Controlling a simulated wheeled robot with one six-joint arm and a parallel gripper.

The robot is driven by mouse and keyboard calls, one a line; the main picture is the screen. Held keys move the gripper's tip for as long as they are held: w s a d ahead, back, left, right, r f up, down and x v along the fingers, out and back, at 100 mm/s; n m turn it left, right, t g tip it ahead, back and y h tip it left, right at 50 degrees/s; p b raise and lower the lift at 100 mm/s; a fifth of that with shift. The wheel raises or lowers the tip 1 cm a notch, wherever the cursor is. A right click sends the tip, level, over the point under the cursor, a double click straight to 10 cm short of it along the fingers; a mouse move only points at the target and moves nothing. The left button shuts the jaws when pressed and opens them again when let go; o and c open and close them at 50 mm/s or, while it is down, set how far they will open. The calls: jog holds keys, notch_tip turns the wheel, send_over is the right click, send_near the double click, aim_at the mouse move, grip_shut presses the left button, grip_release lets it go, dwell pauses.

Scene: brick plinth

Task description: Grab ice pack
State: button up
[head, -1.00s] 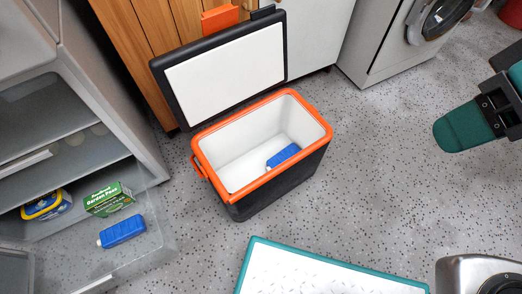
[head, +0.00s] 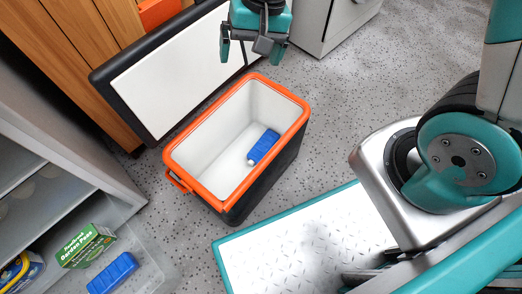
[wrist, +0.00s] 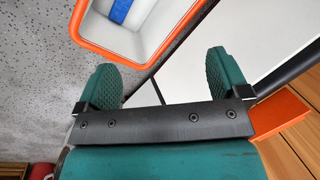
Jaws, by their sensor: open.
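A blue ice pack (head: 264,146) with a white cap lies on the floor of the open cooler box (head: 184,176), against its right wall. Part of the pack also shows in the wrist view (wrist: 121,9), beyond my fingers. A second blue pack (head: 112,273) lies in the freezer's clear drawer at lower left. My gripper (head: 251,54) is open and empty. It hangs above the far side of the cooler, by the raised lid, apart from the pack. Both fingers show in the wrist view (wrist: 165,78) with nothing between them.
The cooler's raised lid (head: 165,75) stands behind it, against wooden cupboards (head: 60,50). A green peas box (head: 86,246) and a blue-yellow tub (head: 22,272) share the freezer drawer. Speckled floor (head: 340,120) is clear right of the cooler.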

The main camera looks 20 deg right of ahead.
jog(key=w+d+f+m+h+b, duration=0.1)
jog(key=w+f+m+b, duration=0.15)
jog(key=f, duration=0.75)
jog(key=w+d+f+m+h+b, duration=0.1)
jog(key=w+d+f+m, duration=0.2)
jog(key=f, duration=0.8)
jog(key=m+b, duration=0.1)
jog(key=m, duration=0.3)
send_over(264, 144)
notch_tip(264, 144, down, 11)
jog(key=shift+h, duration=0.4)
jog(key=f+b, duration=0.4)
jog(key=f, duration=0.1)
jog(key=f+b, duration=0.3)
jog(key=f, duration=0.3)
jog(key=shift+w+d+f+b, duration=0.1)
jog(key=shift+w+d+b, duration=0.1)
jog(key=shift+b, duration=0.2)
notch_tip(264, 144, down, 6)
jog(key=b, duration=0.5)
jog(key=shift+s+a, duration=0.15)
jog(key=shift+r, duration=0.2)
jog(key=shift+c, duration=0.2)
jog(key=c, duration=1.2)
jog(key=shift+r, duration=0.1)
